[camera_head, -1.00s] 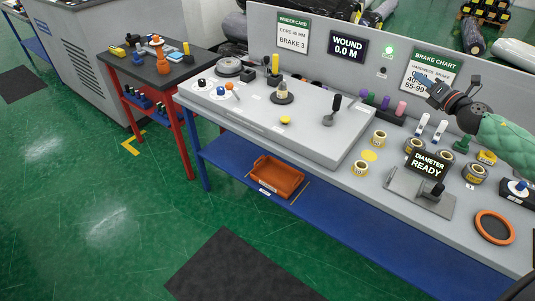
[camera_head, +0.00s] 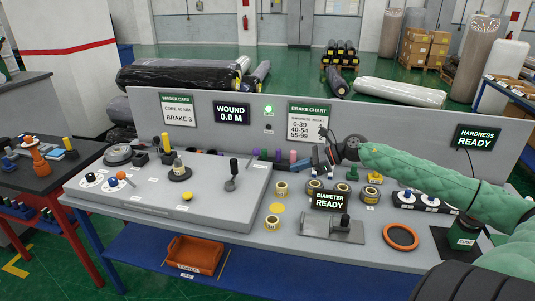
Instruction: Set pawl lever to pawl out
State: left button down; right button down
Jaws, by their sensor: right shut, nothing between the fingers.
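The grey control panel (camera_head: 150,212) carries several levers and knobs; their small labels are too small to read, so I cannot tell which one is the pawl lever. A black-handled lever (camera_head: 233,168) stands nearly upright at the panel's right part. A small orange-knobbed lever (camera_head: 121,174) sits on a white dial at the left. A yellow-handled lever (camera_head: 166,143) rises from a black block at the back. My right gripper (camera_head: 322,157) is shut and empty, above the bench's back right of the black lever, apart from it. My left gripper is out of view.
An orange ring (camera_head: 400,236) lies farther right. An orange bin (camera_head: 194,254) sits on the blue shelf below. The panel's front strip is largely clear.

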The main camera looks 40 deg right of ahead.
aim_at(256, 152)
jog(key=i+l, duration=0.35)
jog(key=l, duration=0.15)
jog(key=i+l, duration=0.4)
jog(key=l, duration=0.1)
